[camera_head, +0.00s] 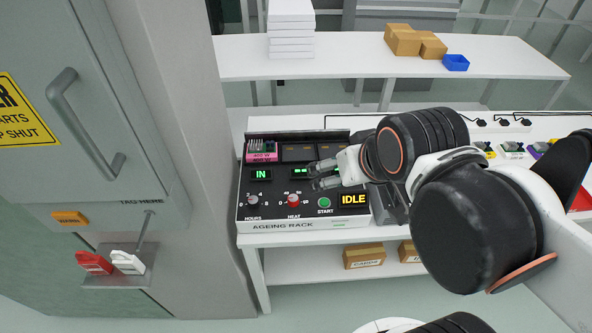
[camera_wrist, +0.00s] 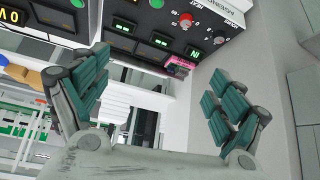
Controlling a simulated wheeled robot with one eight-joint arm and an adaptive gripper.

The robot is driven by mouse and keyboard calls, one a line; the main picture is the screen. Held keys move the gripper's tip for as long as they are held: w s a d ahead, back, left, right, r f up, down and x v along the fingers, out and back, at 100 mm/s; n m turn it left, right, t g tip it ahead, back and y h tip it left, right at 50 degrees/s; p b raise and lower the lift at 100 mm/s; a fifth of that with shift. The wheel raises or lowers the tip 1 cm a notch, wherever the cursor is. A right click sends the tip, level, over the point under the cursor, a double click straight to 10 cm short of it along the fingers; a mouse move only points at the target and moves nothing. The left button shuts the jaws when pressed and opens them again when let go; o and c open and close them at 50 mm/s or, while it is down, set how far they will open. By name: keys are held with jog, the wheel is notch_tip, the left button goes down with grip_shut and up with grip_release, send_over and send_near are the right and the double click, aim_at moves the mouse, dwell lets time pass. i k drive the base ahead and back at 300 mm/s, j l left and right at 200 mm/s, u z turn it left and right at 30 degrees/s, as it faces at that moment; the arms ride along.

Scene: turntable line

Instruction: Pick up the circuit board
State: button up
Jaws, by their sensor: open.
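A circuit board (camera_head: 262,146) with a pink part at its front stands in the leftmost slot of the black ageing rack (camera_head: 248,213), above a lit green "IN" display. The wrist view shows the pink part (camera_wrist: 180,64) and a little green beside it, between my fingers in the picture but beyond them. My gripper (camera_head: 315,175) is open and empty, over the rack's front panel, to the right of the board and apart from it. In the wrist view both teal-padded fingers of my gripper (camera_wrist: 159,68) are spread wide. The board's lower part is hidden in the slot.
The rack's panel has a red heat knob (camera_head: 293,200), a green start button (camera_head: 324,203) and an "IDLE" display (camera_head: 353,199). A grey cabinet (camera_head: 180,60) stands close on the left. White boxes (camera_head: 291,30) and cardboard boxes (camera_head: 404,40) sit on the back shelf.

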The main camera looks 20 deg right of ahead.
aim_at(511, 150)
jog(key=z, duration=1.9)
jog(key=i+l+u, duration=0.2)
jog(key=u, duration=1.25)
jog(key=l+u, duration=0.25)
jog(key=l, duration=0.2)
jog(key=l+u, duration=0.2)
jog(key=l, duration=0.25)
jog(key=k+l+u, duration=0.25)
jog(key=l, duration=0.2)
jog(key=l+u, duration=0.25)
jog(key=l, duration=0.2)
jog(key=k+l, duration=0.1)
jog(key=l, duration=0.3)
jog(key=i+l, duration=0.1)
jog(key=l, duration=0.2)
jog(key=i+l, duration=0.1)
jog(key=l, duration=0.15)
jog(key=u, duration=0.05)
